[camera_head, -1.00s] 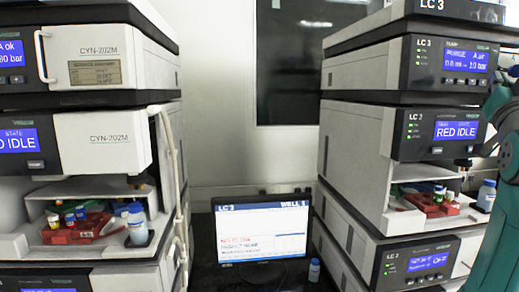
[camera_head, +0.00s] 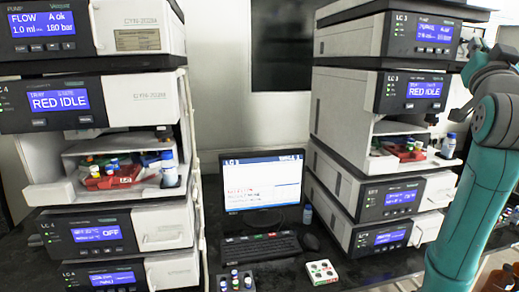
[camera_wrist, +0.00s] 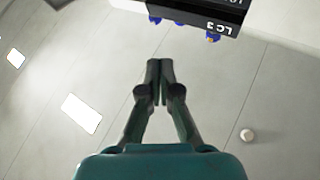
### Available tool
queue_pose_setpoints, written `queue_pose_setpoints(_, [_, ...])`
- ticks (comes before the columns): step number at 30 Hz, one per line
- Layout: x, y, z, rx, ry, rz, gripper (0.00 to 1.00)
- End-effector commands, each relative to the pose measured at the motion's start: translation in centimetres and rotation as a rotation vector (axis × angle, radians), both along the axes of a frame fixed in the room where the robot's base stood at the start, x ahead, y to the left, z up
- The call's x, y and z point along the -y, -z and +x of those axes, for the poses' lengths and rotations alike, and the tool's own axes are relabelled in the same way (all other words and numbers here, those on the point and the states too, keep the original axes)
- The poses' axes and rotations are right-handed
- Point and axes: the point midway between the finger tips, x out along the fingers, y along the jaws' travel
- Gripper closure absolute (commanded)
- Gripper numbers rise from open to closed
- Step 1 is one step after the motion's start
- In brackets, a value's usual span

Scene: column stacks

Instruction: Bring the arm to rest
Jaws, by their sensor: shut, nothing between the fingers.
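My gripper (camera_wrist: 160,68) shows in the wrist view with its two dark fingers together, holding nothing. It points over pale floor or wall panels, clear of other things. The dark end of a unit marked LC 3 (camera_wrist: 205,14) lies beyond the fingertips at the top of that view. In the head view my teal arm stands at the right, in front of the right column stack (camera_head: 345,110). My gripper itself is not visible in the head view.
A left column stack (camera_head: 100,65) has a red tray (camera_head: 112,181) with vials in its open bay. The right stack holds another red tray (camera_head: 405,153). A monitor (camera_head: 262,182), keyboard (camera_head: 261,248), several small vials and a white block (camera_head: 321,272) occupy the bench between.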

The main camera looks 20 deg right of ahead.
Motion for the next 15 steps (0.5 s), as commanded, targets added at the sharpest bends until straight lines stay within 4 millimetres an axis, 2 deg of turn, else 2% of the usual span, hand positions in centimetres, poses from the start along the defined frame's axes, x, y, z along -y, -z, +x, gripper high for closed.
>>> queue_pose_setpoints(10, [-0.4,4.0,2.2,-0.03,-0.027,0.012,1.0])
queue_pose_setpoints(15, [-1.0,7.2,3.7,-0.054,-0.05,0.022,1.0])
